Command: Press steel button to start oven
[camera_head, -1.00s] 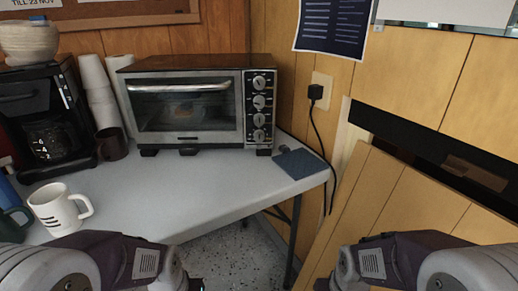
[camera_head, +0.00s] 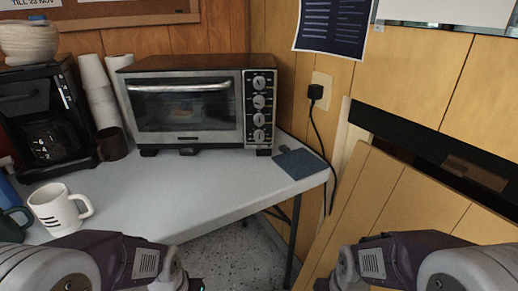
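The toaster oven (camera_head: 187,108) stands at the back of the grey table, with its glass door shut and a steel handle across the top. Something small and blurred shows behind the glass. Its control panel (camera_head: 260,110) on the right side of the front carries a column of several steel knobs. A separate steel button is too small to make out there. Both my arms enter low in the picture, my left from the left and my right from the right, well short of the oven.
A coffee maker (camera_head: 44,125), stacked cups (camera_head: 98,95), a dark mug (camera_head: 112,144) and a white mug (camera_head: 60,210) occupy the table's left side. The tabletop (camera_head: 190,190) before the oven is clear. A black cord (camera_head: 322,140) hangs by the wall.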

